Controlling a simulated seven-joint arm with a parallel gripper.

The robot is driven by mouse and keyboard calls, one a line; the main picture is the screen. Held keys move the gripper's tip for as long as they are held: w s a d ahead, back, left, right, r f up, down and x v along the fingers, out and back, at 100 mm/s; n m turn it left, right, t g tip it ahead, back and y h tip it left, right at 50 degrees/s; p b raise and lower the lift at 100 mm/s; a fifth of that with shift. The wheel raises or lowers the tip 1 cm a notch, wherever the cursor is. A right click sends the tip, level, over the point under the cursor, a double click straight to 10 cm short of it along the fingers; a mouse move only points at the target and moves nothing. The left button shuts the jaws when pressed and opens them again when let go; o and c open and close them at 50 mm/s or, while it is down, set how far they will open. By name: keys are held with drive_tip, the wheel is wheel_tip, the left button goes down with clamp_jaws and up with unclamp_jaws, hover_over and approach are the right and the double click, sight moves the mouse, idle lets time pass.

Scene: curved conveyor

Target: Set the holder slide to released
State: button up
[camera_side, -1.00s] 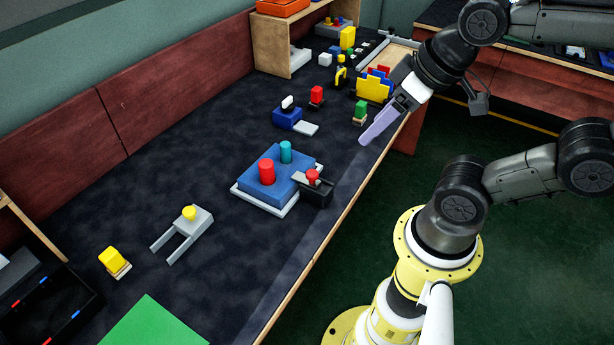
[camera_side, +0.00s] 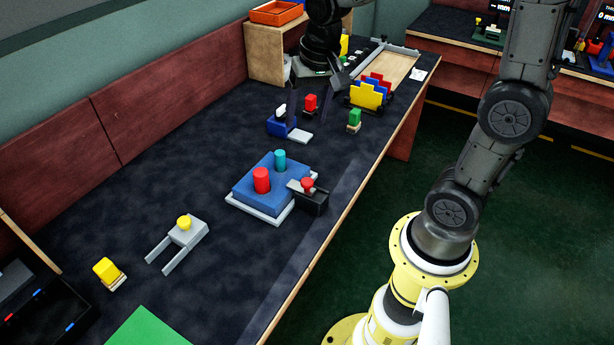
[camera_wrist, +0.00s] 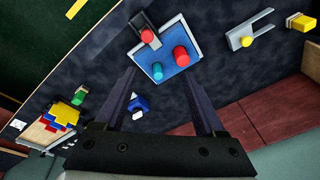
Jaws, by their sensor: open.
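A blue block (camera_side: 250,192) on a white plate carries a red cylinder (camera_side: 261,180) and a teal cylinder (camera_side: 280,160). At its right side stands a black holder (camera_side: 314,203) with a grey slide and a red knob (camera_side: 307,183). The knob also shows in the wrist view (camera_wrist: 147,36), at the block's far edge. My gripper (camera_side: 308,105) is open and points down over the back of the table, above and behind the block. In the wrist view its two fingers (camera_wrist: 158,76) are spread, empty and apart from the holder.
A blue piece with a white part (camera_wrist: 138,103) lies below my fingers. A red block (camera_side: 310,103), a green block (camera_side: 354,118) and a yellow-blue-red rack (camera_side: 367,95) stand near. A grey fork with yellow knob (camera_side: 183,235) lies front left.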

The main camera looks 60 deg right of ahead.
drive_tip(key=m+g, duration=0.1)
drive_tip(key=g, duration=0.1)
approach(307, 181)
wheel_tip(307, 181, down, 9)
drive_tip(key=shift+w+d+r, duration=0.1)
drive_tip(key=shift+d+r, duration=0.05)
drive_tip(key=shift+r, duration=0.05)
drive_tip(key=shift+c, duration=0.2)
clamp_jaws()
drive_tip(key=shift+r, duration=0.1)
idle(1.3)
